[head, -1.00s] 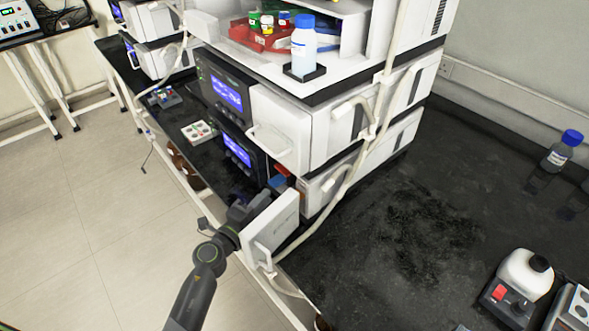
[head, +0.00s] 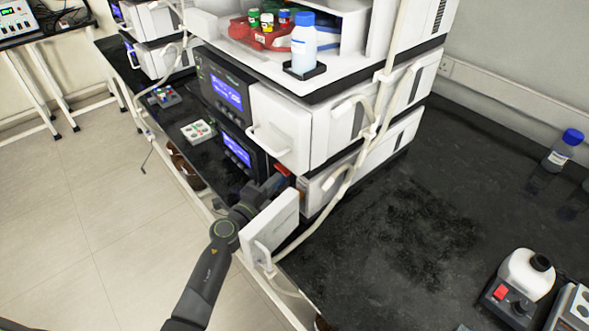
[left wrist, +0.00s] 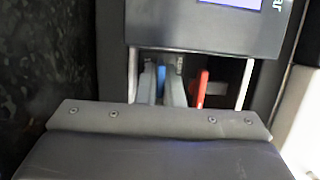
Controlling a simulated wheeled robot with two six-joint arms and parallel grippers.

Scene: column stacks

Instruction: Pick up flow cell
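The open compartment (left wrist: 213,64) of the lower instrument holds a narrow blue piece (left wrist: 161,84) and an upright red piece (left wrist: 202,88). I cannot tell for sure which is the flow cell. In the left wrist view my left gripper (left wrist: 164,72) reaches into the compartment, with its two grey fingers on either side of the blue piece. The fingers look apart, and contact is not clear. The red piece stands to the right of the fingers. In the head view the left gripper (head: 272,184) covers the blue piece, and only the red piece (head: 283,170) shows. My right gripper is out of view.
The open white door (head: 272,226) stands close beside my left wrist. Tubes hang along the instrument stack (head: 345,130). A white rack (head: 198,131) lies on the bench's front strip. The black bench (head: 420,210) at right is mostly clear.

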